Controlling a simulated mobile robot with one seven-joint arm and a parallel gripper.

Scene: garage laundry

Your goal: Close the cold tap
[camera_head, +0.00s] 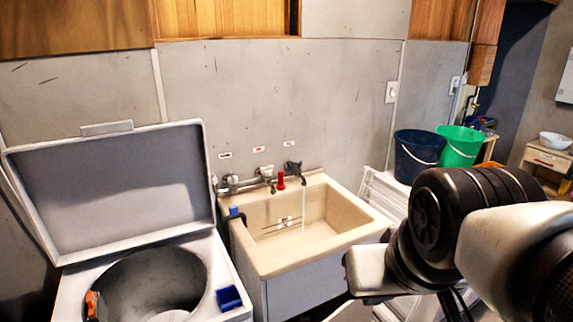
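A row of wall taps stands above the beige sink (375,222). A silver tap (264,172) is in the middle, with more metal tap parts (231,182) to its left. A darker tap (292,168) is at the right. A thin pale vertical line, which looks like running water (303,206), drops below the right tap into the basin. Small labels are on the wall above the taps, but their text is too small to read, so I cannot tell which tap is cold. My arm reaches in from the right, in front of the sink's right side. My gripper's fingers do not show.
An open-lidded washing machine (218,262) stands left of the sink, with a blue box (229,297) on its rim. A red item (281,180) is by the taps and a blue item (235,212) on the sink's left rim. Dark blue (417,150) and green (460,145) buckets stand right.

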